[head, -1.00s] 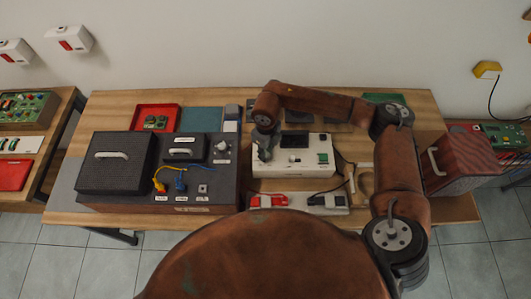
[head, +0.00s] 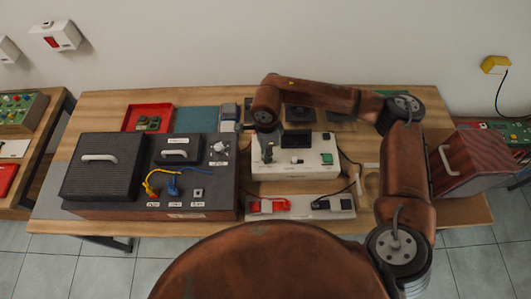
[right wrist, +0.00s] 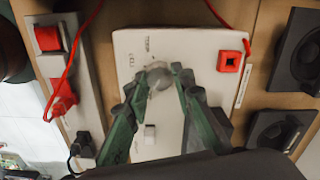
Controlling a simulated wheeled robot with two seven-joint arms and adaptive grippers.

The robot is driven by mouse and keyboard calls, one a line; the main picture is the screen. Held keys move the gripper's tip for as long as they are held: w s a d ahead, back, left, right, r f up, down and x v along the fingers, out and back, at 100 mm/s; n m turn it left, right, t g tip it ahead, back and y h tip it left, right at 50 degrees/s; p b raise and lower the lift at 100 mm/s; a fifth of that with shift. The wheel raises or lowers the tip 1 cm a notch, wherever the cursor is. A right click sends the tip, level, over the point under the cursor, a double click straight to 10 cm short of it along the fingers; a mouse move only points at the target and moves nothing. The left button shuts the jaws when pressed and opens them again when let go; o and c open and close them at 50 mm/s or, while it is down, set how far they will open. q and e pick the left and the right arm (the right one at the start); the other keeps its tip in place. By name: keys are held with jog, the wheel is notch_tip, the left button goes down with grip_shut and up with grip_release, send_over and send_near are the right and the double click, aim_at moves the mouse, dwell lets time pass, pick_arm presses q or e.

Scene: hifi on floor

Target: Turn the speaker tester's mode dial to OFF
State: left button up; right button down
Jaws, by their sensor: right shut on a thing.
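The speaker tester (head: 295,171) is a white box with a dark display, in the middle of the table. Its round grey dial (right wrist: 158,73) shows in the right wrist view, with small markings beside it too blurred to read. My right gripper (right wrist: 157,82) is shut on this dial, one finger on each side. In the head view my right gripper (head: 267,156) reaches down onto the tester's left part and hides the dial. The dial's pointer direction cannot be told. My left gripper is not in view.
A dark grey console (head: 140,210) with yellow and blue cables stands close left of the tester. A white strip with red clips (head: 300,208) lies in front. Dark speakers (right wrist: 298,50) lie behind it. A red ribbed case (head: 475,165) stands at the right.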

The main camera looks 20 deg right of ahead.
jog(key=shift+w+n+b, duration=0.1)
jog(key=shift+n+b, duration=0.2)
jog(key=shift+n, duration=0.6)
jog(key=c, duration=1.7)
grip_release()
jog(key=shift+o, duration=0.2)
notch_tip(320, 180, up, 12)
jog(key=shift+r, duration=0.1)
